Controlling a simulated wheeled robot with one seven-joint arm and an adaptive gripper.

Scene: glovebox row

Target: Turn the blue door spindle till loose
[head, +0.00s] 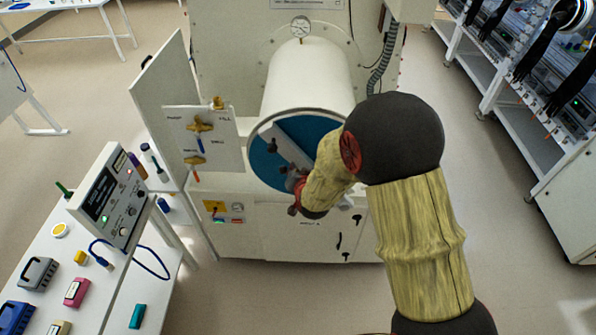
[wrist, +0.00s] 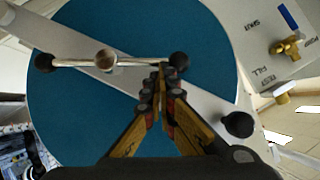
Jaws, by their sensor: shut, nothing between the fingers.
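The blue round door (head: 262,168) closes the front of the white horizontal cylinder, and it fills much of the wrist view (wrist: 75,115). A pale strap crosses the door diagonally. At its middle is the spindle (wrist: 106,59), with a thin metal cross bar (wrist: 75,63) ending in black knobs at left (wrist: 43,63) and right (wrist: 180,60). My gripper (wrist: 165,75) is shut and empty, its fingertips beside the bar's right end, just left of and below that knob. I cannot tell whether they touch it. In the head view my wrist hides part of the door.
Another black knob (wrist: 237,124) sits near the strap's lower right end. A panel with brass valves (head: 200,125) stands left of the cylinder. A bench with a control box (head: 112,195) is at lower left. Glovebox benches (head: 530,90) line the right, with clear floor between.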

